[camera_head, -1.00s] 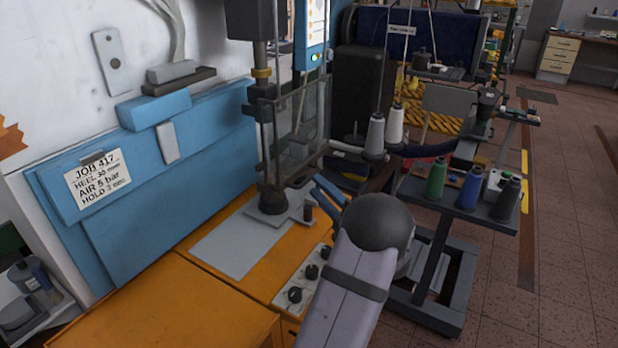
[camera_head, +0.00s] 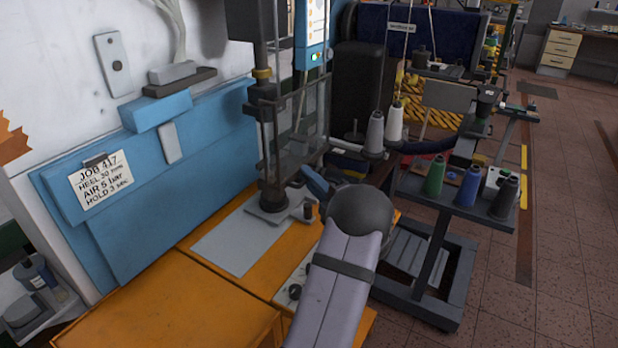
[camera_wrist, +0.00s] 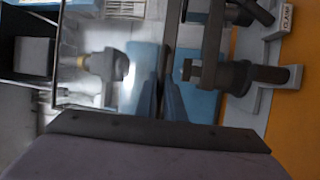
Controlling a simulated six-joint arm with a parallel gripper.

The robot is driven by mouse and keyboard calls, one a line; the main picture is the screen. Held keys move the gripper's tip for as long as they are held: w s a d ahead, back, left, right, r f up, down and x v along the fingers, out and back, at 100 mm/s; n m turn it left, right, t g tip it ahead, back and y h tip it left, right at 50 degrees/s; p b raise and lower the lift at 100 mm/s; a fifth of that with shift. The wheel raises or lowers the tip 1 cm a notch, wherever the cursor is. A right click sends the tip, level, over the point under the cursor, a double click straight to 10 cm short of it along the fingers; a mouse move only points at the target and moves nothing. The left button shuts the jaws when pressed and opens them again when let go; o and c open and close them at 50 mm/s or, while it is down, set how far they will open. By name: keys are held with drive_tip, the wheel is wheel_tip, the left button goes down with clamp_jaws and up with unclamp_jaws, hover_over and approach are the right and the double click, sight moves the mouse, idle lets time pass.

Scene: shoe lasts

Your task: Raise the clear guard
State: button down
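The clear guard (camera_head: 302,128) is a see-through pane in a thin dark frame, hanging upright at the front of the press (camera_head: 268,130). My gripper (camera_head: 312,178) is at the guard's lower right edge, above the press base. In the wrist view its two blue fingers (camera_wrist: 165,85) reach toward a grey bar (camera_wrist: 174,35) along the hazy pane. The fingers look close together, with a narrow dark gap. I cannot tell whether they touch or grip the bar. My wrist hides part of the press front in the head view.
A thread stand (camera_head: 420,196) with several spools is close on the right. A blue panel with a job card (camera_head: 100,180) is on the left.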

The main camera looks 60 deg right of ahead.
drive_tip(key=shift+r, duration=0.1)
wheel_tip(320, 180, up, 19)
drive_tip(key=p, duration=0.3)
idle(0.4)
drive_tip(key=c, duration=1.8)
unclamp_jaws()
drive_tip(key=shift+c, duration=0.2)
drive_tip(key=b+v, duration=0.3)
drive_tip(key=v, duration=0.4)
drive_tip(key=shift+s, duration=0.2)
